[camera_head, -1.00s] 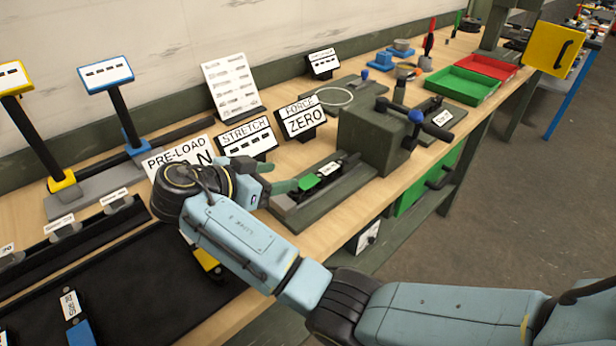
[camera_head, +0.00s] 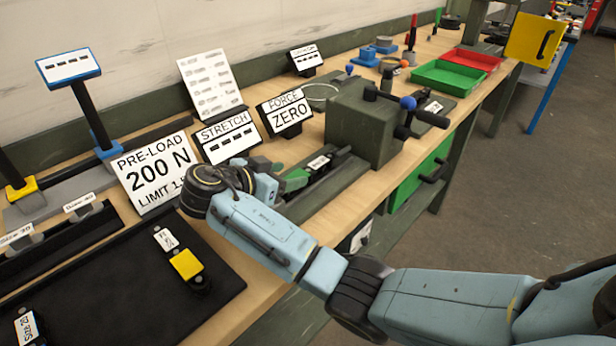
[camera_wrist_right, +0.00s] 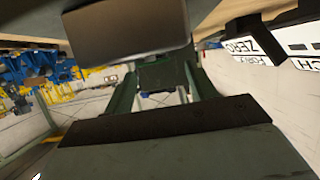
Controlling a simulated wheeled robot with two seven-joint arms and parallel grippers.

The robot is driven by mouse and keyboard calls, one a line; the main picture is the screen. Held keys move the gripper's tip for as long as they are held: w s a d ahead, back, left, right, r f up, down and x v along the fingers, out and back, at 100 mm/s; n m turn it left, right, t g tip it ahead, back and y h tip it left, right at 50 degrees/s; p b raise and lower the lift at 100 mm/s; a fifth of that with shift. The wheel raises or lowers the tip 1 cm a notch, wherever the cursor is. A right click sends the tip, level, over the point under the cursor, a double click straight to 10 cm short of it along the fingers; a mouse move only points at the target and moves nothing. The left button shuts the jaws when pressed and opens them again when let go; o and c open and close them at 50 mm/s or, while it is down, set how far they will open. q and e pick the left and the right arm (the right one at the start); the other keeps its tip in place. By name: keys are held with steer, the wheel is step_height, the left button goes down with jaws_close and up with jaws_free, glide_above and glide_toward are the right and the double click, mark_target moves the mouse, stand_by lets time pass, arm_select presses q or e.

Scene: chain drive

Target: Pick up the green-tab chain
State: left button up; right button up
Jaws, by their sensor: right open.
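A bright green tab (camera_head: 296,179) shows in the head view on the dark fixture bed in front of the vise-like block. A white label (camera_head: 318,163) lies just beyond it. The chain under the tab is too small and too covered to make out. My right gripper (camera_head: 279,184) is open at the near left end of the tab. My wrist and fingers partly cover the tab, and I cannot tell whether they touch it. In the right wrist view, the open jaws (camera_wrist_right: 150,78) have a dark green structure beyond them, with no clear tab. My left gripper is out of view.
The dark green block (camera_head: 365,128) with its blue-knobbed handle stands right of the tab. The ZERO sign (camera_head: 285,116) and STRETCH sign (camera_head: 228,136) stand behind. A yellow-tab piece (camera_head: 187,264) lies on the black mat (camera_head: 150,300). Green and red trays (camera_head: 440,88) stand farther back.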

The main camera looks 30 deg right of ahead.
mark_target(306, 172)
steer(key=x, duration=0.4)
steer(key=shift+s+d+f+b, duration=0.1)
steer(key=shift+d+f+b, duration=0.1)
steer(key=shift+d+b, duration=0.1)
steer(key=shift+d+f, duration=0.1)
steer(key=shift+d, duration=0.15)
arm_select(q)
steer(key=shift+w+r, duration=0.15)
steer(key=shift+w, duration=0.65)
arm_select(e)
jaws_close()
